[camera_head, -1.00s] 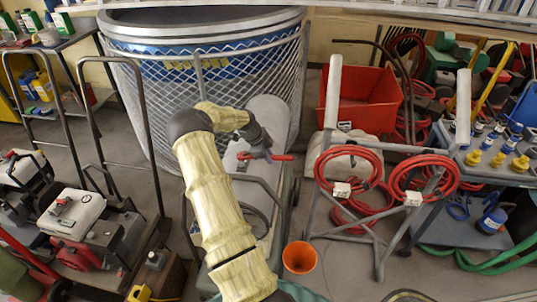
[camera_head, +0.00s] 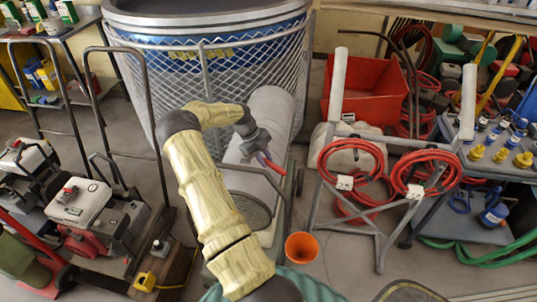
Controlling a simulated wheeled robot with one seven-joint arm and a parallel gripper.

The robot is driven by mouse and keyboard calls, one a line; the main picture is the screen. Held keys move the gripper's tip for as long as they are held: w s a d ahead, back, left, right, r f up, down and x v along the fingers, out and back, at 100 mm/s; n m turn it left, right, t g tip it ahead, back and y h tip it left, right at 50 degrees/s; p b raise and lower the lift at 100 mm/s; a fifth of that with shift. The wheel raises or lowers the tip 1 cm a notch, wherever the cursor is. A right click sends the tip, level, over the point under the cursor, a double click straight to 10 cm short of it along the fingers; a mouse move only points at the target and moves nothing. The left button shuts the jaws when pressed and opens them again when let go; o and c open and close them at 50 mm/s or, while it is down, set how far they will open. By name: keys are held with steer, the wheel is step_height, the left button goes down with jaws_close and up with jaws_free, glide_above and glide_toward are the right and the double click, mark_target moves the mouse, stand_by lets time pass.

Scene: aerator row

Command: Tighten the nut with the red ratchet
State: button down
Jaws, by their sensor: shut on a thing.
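My gripper (camera_head: 262,155) is at the end of my tan, jointed arm, beside a grey cylindrical unit. It is shut on the red ratchet (camera_head: 275,168), whose red handle sticks out to the lower right. The grip itself is small and partly hidden by the gripper. I cannot make out the nut; it is too small or hidden behind the gripper. Whether the ratchet's head sits on a nut cannot be told.
The grey cylinder (camera_head: 272,108) stands before a mesh-caged blue tub (camera_head: 225,55). A rack with red hoses (camera_head: 352,168) stands right; wheeled machines (camera_head: 82,205) stand left. Floor shows between cone and rack.

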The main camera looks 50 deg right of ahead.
steer(key=d+n, duration=0.2)
steer(key=d+n+h+b, duration=0.1)
steer(key=n, duration=0.1)
steer(key=shift+w+d+t+h, duration=0.15)
steer(key=shift+d+t+h, duration=0.15)
steer(key=shift+d+t, duration=0.1)
steer(key=shift+b, duration=0.3)
steer(key=d+n, duration=0.1)
steer(key=w+d+n+t+b, duration=0.1)
steer(key=d+n+h, duration=0.1)
steer(key=n, duration=0.1)
steer(key=shift+w+d+t+b, duration=0.15)
steer(key=shift+w+t+b, duration=0.15)
steer(key=shift+w, duration=0.05)
steer(key=c, duration=1.8)
jaws_free()
steer(key=shift+c, duration=0.2)
jaws_close()
steer(key=shift+s+a+m+g+y+p, duration=0.15)
steer(key=shift+s+a+m+g+p, duration=0.15)
steer(key=shift+a+m, duration=0.3)
steer(key=shift+s+a+m+g+y+p, duration=0.15)
steer(key=shift+s+a+m+y+p, duration=0.1)
steer(key=shift+a+m, duration=0.4)
steer(key=shift+s+a+m+g+y+p, duration=0.1)
steer(key=shift+s+a+m+g+p, duration=0.15)
steer(key=shift+a+m, duration=0.35)
